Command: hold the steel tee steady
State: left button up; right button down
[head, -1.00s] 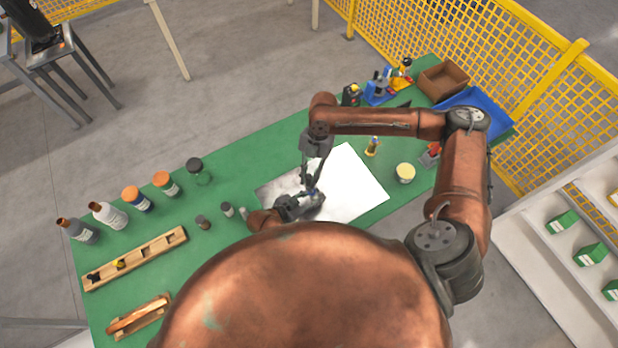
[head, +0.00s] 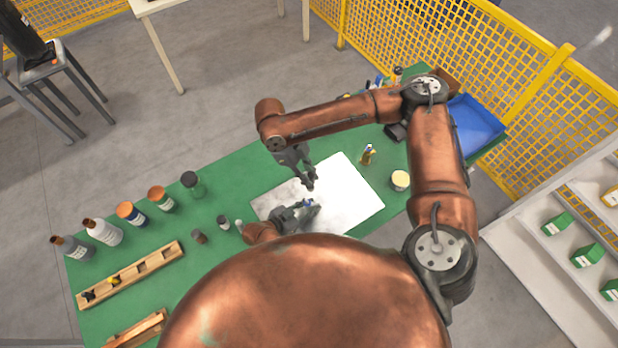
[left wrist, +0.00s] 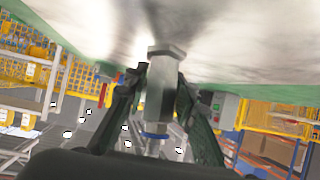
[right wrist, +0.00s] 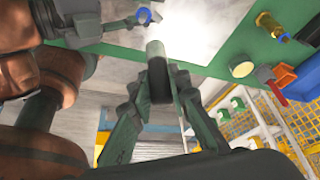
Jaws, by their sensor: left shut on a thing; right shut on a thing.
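The steel tee (left wrist: 158,88) is a grey metal fitting with a blue ring, between the fingers of my left gripper (left wrist: 158,105) in the left wrist view. In the head view my left gripper (head: 303,211) is shut on it low over the white sheet, and the blue part of the tee (head: 308,203) shows at its tips. My right gripper (head: 310,183) is just above it in that view. The right wrist view shows my right gripper (right wrist: 160,92) shut on a plain grey cylindrical part (right wrist: 157,68), apart from the tee's blue end (right wrist: 144,14).
The white sheet (head: 350,195) lies on the green table (head: 235,190). Several bottles and jars (head: 130,212) and a wooden rack (head: 150,266) are at left. A yellow-lidded tub (head: 400,180), a small brass fitting (head: 367,154) and a blue bin (head: 478,130) are at right.

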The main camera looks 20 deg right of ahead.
jog(key=shift+f, duration=2.9)
jog(key=shift+a, duration=0.1)
jog(key=shift+a+m+g+h, duration=0.5)
jog(key=shift+a+m+h, duration=0.2)
jog(key=shift+a+m, duration=0.45)
jog(key=shift+d, duration=0.15)
jog(key=shift+a, duration=0.2)
jog(key=shift+f, duration=0.55)
jog(key=shift+r, duration=0.3)
jog(key=shift+s+f, duration=0.1)
jog(key=shift+f, duration=1.35)
dwell(1.2)
